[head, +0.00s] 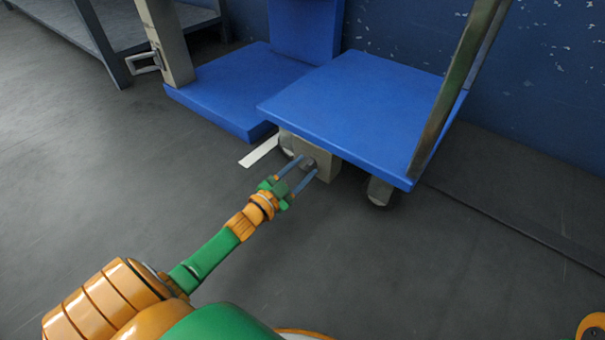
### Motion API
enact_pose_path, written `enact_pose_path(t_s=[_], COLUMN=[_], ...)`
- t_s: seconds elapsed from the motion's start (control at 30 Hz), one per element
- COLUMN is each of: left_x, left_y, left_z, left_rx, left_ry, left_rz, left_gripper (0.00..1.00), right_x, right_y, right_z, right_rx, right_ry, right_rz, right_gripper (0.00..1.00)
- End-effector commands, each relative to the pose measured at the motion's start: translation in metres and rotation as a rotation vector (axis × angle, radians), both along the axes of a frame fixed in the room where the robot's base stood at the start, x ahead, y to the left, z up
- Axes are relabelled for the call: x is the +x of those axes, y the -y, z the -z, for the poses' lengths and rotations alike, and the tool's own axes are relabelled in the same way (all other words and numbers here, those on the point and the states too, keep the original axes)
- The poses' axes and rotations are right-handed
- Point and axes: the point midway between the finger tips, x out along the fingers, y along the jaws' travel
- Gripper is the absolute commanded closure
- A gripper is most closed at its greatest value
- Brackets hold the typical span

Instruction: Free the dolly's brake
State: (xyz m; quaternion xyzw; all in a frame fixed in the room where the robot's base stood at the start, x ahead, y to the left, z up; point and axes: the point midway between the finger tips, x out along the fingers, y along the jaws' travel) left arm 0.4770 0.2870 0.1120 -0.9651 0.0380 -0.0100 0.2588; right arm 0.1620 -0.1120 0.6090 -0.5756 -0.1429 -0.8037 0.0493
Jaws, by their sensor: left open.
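The dolly is a blue platform (355,95) on casters, with an upright post at its right. A caster (379,191) shows under its right corner. Under its front edge is a beige block (325,163) with a small dark knob (308,163) on its face, perhaps the brake control. My left gripper (297,174) is open, its two thin fingers reaching to the block's face, one on each side of the knob. I cannot tell whether they touch it. My right gripper is not in view; only a bit of orange shows at the bottom right corner.
A second blue platform (225,98) with a beige post (166,40) and handle stands behind at the left. A white strip (259,152) lies on the floor beside the dolly. A blue wall (545,85) closes the back. The grey floor in front is clear.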

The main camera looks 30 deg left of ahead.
Motion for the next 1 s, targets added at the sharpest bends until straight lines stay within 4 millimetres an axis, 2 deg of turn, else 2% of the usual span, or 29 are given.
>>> enact_pose_path(t_s=[0.1,0.27,0.3,0.67,1.0], left_x=[0.0,0.0,0.0,0.0,0.0], left_y=[0.0,0.0,0.0,0.0,-0.001], left_z=[-0.001,-0.001,0.0,-0.002,-0.004], left_rx=[0.0,0.0,0.0,-0.025,-0.238], left_ry=[0.0,0.0,0.0,-0.001,-0.02], left_rz=[0.0,0.0,0.0,0.0,-0.001], left_gripper=[0.54,0.97,1.0,1.0,1.0], right_x=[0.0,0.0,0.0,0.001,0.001], right_y=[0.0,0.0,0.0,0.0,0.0], right_z=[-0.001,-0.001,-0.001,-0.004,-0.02], right_rx=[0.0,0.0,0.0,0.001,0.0], right_ry=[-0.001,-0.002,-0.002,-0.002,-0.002], right_rz=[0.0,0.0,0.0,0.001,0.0], right_gripper=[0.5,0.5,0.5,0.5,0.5])
